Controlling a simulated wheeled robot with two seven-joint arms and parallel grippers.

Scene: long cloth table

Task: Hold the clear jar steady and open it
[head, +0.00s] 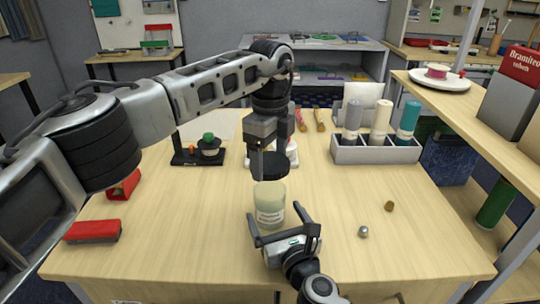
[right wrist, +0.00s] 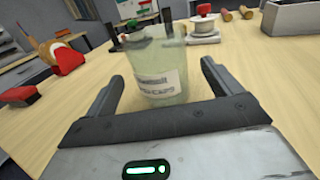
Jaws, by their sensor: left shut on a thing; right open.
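The clear jar (head: 269,208), pale greenish with a white label, stands upright near the table's middle. It also shows in the right wrist view (right wrist: 158,65). A black round lid (head: 268,168) is above the jar; the jar's pale top shows below it, so the lid looks lifted off. My left gripper (head: 262,160) comes down from above and is shut on the lid. My right gripper (head: 276,224) is open at the jar's near side, low down, with a finger toward either side of the jar. Whether its fingers touch the jar is not clear.
A grey bin (head: 375,155) with several bottles stands at the back right. A black stand (head: 197,156) with small parts is at the back left. A red block (head: 92,231) lies front left. A small metal piece (head: 363,231) and a brown piece (head: 389,206) lie right.

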